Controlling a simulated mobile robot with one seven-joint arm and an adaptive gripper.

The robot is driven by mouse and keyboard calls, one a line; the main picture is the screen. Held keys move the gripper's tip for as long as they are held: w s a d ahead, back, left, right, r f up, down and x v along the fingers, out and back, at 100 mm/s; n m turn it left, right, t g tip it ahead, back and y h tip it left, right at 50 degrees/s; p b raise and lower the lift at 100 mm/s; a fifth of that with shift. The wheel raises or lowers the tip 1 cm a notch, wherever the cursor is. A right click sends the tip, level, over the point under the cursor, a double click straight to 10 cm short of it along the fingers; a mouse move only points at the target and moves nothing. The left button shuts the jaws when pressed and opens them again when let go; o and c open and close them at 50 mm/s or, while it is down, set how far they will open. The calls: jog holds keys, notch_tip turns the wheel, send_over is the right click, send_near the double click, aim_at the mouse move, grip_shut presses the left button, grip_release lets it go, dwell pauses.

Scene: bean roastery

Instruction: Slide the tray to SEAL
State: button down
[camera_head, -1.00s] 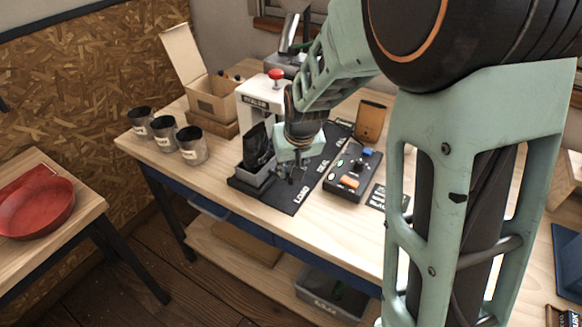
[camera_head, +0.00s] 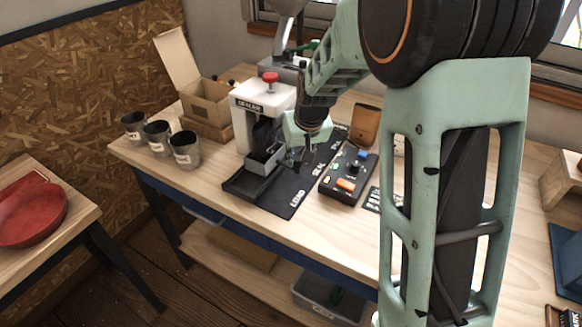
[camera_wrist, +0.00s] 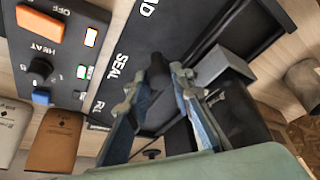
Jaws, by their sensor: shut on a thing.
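The grey tray (camera_head: 262,165) stands on the black sliding base (camera_head: 283,197), under the front of the white sealing machine (camera_head: 262,97). In the wrist view its grey edge (camera_wrist: 225,64) shows right of my fingers, with a black pouch (camera_wrist: 240,112) behind. My gripper (camera_head: 298,158) is shut on the tray's dark knob (camera_wrist: 157,74), at the tray's right side in the head view. The SEAL mark (camera_wrist: 117,68) lies beside my fingertips in the wrist view. The LOAD mark (camera_head: 296,198) lies nearer the table's front edge. My gripper and the machine partly hide the tray and pouch.
A control box (camera_head: 348,174) with an orange switch and blue button stands right of the base. Several labelled cups (camera_head: 185,150) stand at left, and an open carton (camera_head: 207,98) behind them. A brown pouch (camera_head: 364,124) stands behind the control box.

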jog(key=w+d, duration=0.1)
jog(key=w, duration=0.1)
jog(key=w+d, duration=0.2)
jog(key=w, duration=0.1)
jog(key=shift+w+d, duration=0.35)
jog(key=c, duration=1.7)
grip_release()
jog(key=v, duration=1.2)
jog(key=shift+s, duration=0.1)
